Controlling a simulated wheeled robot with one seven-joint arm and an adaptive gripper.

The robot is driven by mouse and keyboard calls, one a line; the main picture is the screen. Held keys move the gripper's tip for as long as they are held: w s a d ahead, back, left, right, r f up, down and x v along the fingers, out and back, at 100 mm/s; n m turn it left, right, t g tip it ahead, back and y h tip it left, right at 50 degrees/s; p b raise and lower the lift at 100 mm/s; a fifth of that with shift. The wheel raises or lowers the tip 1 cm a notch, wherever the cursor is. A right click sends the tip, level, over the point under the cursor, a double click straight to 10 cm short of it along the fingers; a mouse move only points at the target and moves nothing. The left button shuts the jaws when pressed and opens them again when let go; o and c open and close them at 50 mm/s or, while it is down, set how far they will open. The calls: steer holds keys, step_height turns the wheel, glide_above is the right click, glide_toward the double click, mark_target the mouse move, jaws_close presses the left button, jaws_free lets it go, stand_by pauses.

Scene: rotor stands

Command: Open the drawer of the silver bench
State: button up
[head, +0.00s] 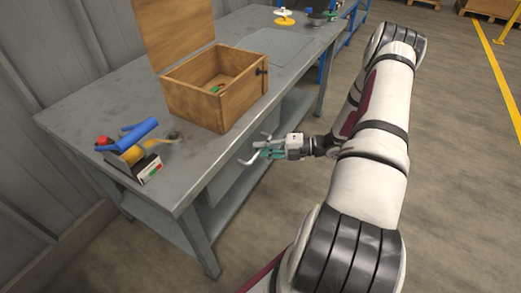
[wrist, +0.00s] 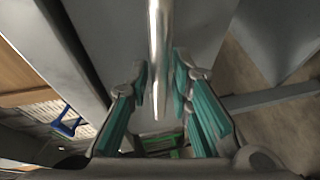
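The silver bench (head: 95,100) is a grey metal table along the wall. Its drawer (head: 232,182) is a grey front under the tabletop's right edge and looks closed. A bent metal handle (head: 248,161) sticks out from the drawer front; it shows as a shiny bar in the wrist view (wrist: 158,45). My gripper (head: 266,152) is at the handle. In the wrist view its teal-padded fingers (wrist: 160,88) are apart, one on each side of the bar, with narrow gaps visible. The handle's far end is partly hidden by my gripper in the head view.
An open wooden box (head: 195,107) stands on the bench near its right edge. A blue cylinder, yellow item and small carton (head: 148,169) lie at the near left. A yellow-and-white object (head: 284,17) stands at the far end.

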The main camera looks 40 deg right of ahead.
steer(key=shift+w+a, duration=0.15)
steer(key=shift+a, duration=0.05)
jaws_close()
steer(key=s+d, duration=0.3)
steer(key=s, duration=0.6)
steer(key=s+d+p, duration=0.1)
steer(key=s+d, duration=0.3)
steer(key=s, duration=0.6)
steer(key=s+d, duration=0.3)
steer(key=s, duration=0.7)
steer(key=shift+d, duration=0.25)
jaws_free()
